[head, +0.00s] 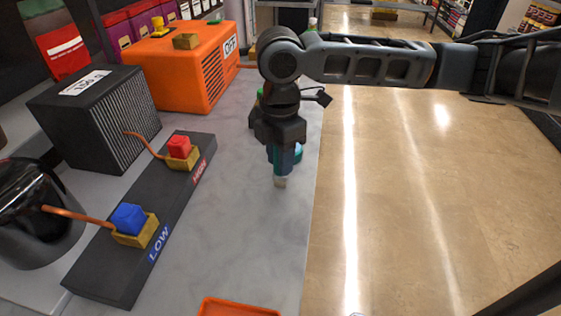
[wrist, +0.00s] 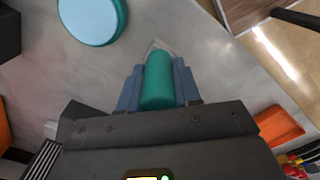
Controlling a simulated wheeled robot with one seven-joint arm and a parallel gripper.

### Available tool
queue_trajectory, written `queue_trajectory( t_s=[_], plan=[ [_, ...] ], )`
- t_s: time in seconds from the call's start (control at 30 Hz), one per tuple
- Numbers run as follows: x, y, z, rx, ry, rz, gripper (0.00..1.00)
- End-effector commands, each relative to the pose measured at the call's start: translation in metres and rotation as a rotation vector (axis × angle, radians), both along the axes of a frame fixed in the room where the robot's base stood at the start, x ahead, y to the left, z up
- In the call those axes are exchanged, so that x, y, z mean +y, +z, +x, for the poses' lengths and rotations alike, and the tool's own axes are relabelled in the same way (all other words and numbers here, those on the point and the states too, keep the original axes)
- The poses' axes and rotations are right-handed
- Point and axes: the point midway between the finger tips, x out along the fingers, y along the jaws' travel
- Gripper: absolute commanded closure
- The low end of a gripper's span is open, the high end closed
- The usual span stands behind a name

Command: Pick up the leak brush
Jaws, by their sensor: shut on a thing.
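The leak brush has a teal handle (wrist: 158,82) and a pale tip, seen in the wrist view. Its pale tip also shows in the head view (head: 280,182), just below my fingers. My gripper (head: 284,165) is over the grey worktop near its right edge. In the wrist view my gripper (wrist: 158,88) has its two blue-grey fingers pressed on both sides of the handle. The brush points down, and I cannot tell whether its tip touches the worktop. Most of the handle is hidden in the head view.
A black block (head: 150,215) with red and blue fittings lies left, near a dark ribbed box (head: 95,115) and an orange unit (head: 185,70). An orange tray (head: 238,307) is at the front. The worktop's middle is clear.

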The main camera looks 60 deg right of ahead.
Motion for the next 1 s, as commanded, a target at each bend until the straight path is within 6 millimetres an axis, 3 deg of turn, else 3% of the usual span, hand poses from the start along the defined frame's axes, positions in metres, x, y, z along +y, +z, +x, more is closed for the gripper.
queue_trajectory(
  t_s=[0.17, 0.37, 0.7, 1.0],
  plan=[
    [0.0, 0.011, 0.001, -0.003, 0.0, -0.001, 0.98],
    [-0.003, 0.044, -0.001, -0.003, -0.001, -0.004, 0.98],
    [-0.068, 0.086, -0.041, -0.001, -0.006, -0.002, 0.98],
    [-0.096, 0.107, -0.059, 0.0, -0.001, -0.001, 0.98]
  ],
)
